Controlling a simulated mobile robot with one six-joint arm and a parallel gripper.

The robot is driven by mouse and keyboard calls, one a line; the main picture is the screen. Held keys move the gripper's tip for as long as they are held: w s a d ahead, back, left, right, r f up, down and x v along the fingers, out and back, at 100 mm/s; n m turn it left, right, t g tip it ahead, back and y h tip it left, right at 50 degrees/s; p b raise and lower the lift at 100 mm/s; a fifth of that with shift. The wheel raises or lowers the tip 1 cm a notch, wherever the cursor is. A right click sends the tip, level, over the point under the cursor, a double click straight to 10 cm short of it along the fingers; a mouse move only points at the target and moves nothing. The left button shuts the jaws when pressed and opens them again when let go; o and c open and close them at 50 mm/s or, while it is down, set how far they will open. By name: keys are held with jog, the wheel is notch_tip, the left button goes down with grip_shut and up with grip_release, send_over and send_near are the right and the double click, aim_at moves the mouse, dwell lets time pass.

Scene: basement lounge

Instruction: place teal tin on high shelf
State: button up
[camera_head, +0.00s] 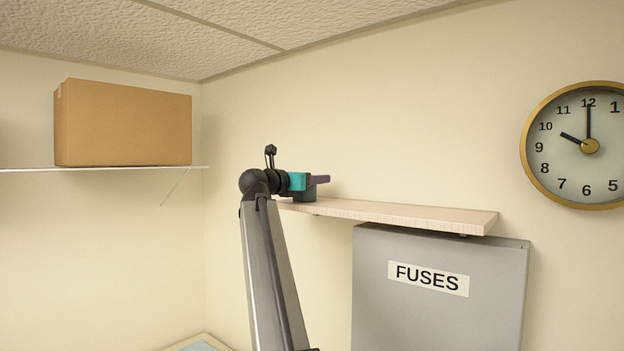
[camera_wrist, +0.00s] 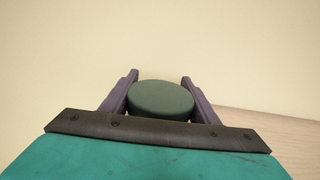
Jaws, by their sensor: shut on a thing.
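The teal tin is a small, dark green-teal round tin (camera_wrist: 160,97), seen from above between two purple fingers in the wrist view. My gripper (camera_head: 321,180) has a teal body and is shut on it. In the head view the tin (camera_head: 305,196) shows partly below the fingers, at the left end of a pale wooden shelf (camera_head: 400,212). Its bottom is at about the shelf's top surface; I cannot tell whether it touches. The tin looks upright. The shelf (camera_wrist: 285,135) also shows at the lower right of the wrist view.
A grey fuse box (camera_head: 440,290) is under the wooden shelf. A wall clock (camera_head: 565,165) hangs at the right. A cardboard box (camera_head: 125,123) stands on a white shelf (camera_head: 100,168) at the left. The wooden shelf is bare to the right of the tin.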

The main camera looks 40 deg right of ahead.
jog(key=shift+f, duration=0.1)
jog(key=o, duration=1.2)
jog(key=shift+c, duration=0.2)
jog(key=shift+s+a+b, duration=0.1)
jog(key=shift+a+b, duration=0.25)
jog(key=shift+a, duration=0.3)
jog(key=s+a+b, duration=0.1)
jog(key=a+b, duration=0.3)
jog(key=a, duration=0.6)
jog(key=shift+s+a, duration=0.3)
jog(key=shift+s, duration=0.1)
